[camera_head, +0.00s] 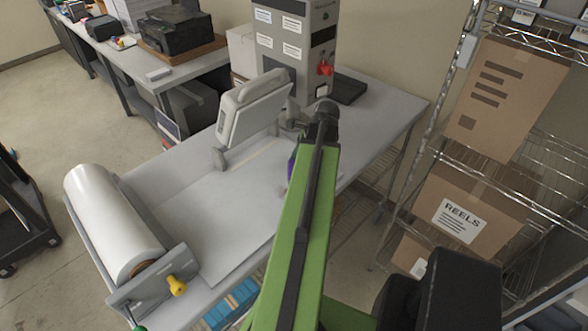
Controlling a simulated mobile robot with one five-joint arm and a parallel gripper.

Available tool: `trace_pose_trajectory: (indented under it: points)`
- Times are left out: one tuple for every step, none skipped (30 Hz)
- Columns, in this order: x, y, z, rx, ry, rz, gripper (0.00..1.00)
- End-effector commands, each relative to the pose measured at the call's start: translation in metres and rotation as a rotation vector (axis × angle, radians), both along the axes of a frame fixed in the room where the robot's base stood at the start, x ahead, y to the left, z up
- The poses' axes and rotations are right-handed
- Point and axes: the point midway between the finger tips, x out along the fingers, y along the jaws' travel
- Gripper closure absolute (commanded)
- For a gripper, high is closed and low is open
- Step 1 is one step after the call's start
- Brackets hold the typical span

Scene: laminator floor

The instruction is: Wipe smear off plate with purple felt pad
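A flat light-grey plate (215,225) lies on the work table in front of the white roll. A small bit of purple (291,165), perhaps the felt pad, shows at the left edge of my green arm; the rest is hidden. A faint beige streak (256,153) runs near the plate's far side; I cannot tell whether it is the smear. My arm reaches over the table's right part, and my gripper is hidden behind it. I cannot see whether it holds the pad.
A large white roll (108,220) sits in a grey holder with a yellow knob (176,286) at the table's left. A tilted grey panel (252,105) and a control cabinet (293,45) with a red switch stand behind. A wire rack (400,205) with boxes is close on the right.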

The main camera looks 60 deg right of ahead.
Motion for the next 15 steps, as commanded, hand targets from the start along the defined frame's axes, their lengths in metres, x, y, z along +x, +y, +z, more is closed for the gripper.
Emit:
trace_pose_trajectory:
  points:
    - [0.0,0.0,0.009,0.0,0.0,0.0,0.51]
    - [0.0,0.0,0.009,0.0,0.0,0.0,0.51]
    - [0.0,0.0,0.008,0.0,0.0,0.0,0.51]
    - [0.0,0.0,0.007,0.0,0.0,0.0,0.51]
    - [0.0,0.0,0.006,0.0,-0.001,0.0,0.51]
    - [0.0,0.0,0.006,0.0,-0.001,0.0,0.51]
    - [0.0,0.0,0.006,0.0,-0.001,0.0,0.51]
    - [0.0,0.0,0.006,0.0,-0.001,0.0,0.51]
    - [0.0,0.0,0.006,0.0,-0.001,0.0,0.51]
    - [0.0,0.0,0.007,0.0,-0.001,0.0,0.51]
    - [0.0,0.0,0.008,0.0,-0.001,0.0,0.51]
    - [0.0,0.0,0.011,0.0,-0.001,0.0,0.51]
    - [0.0,0.0,0.014,0.0,-0.001,0.0,0.51]
    - [0.0,0.0,0.017,0.0,-0.001,0.0,0.51]
    - [0.0,0.0,0.022,0.0,-0.001,0.0,0.51]
